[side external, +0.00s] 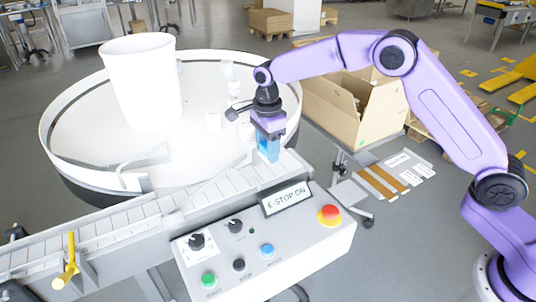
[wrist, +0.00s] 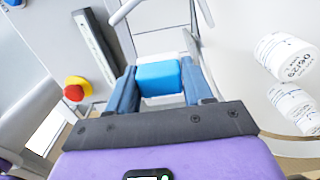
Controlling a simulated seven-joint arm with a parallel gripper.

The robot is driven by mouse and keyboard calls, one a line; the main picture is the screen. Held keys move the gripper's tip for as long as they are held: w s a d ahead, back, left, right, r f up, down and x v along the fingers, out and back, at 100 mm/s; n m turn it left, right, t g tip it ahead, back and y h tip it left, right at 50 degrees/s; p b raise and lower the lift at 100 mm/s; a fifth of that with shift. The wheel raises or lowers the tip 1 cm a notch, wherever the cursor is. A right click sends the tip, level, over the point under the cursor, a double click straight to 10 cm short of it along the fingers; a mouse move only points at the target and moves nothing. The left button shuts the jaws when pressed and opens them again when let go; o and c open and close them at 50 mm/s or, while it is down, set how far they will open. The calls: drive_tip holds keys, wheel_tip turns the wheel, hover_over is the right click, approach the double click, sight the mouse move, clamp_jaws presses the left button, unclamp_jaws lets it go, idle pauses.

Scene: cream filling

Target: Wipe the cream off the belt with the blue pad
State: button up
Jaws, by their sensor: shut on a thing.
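My gripper (side external: 268,135) is shut on the blue pad (side external: 269,152), which points down over the right part of the belt (side external: 130,229). In the wrist view the blue pad (wrist: 158,78) sits between the two blue fingers of my gripper (wrist: 160,88). I cannot tell whether the pad touches the belt. The belt is a pale slatted conveyor running from lower left to upper right in the side view. Cream cannot be told apart from the pale slats, and my gripper and the sign hide part of the belt.
A control box (side external: 265,243) with a red stop button (side external: 330,214) and an "E-STOP ON" sign (side external: 286,198) stands in front of the belt. Behind is a round white table (side external: 75,115) with a white bin (side external: 142,82) and small white bottles (wrist: 287,58). A cardboard box (side external: 350,110) stands at right.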

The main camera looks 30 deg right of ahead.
drive_tip(key=shift+r, duration=1.65)
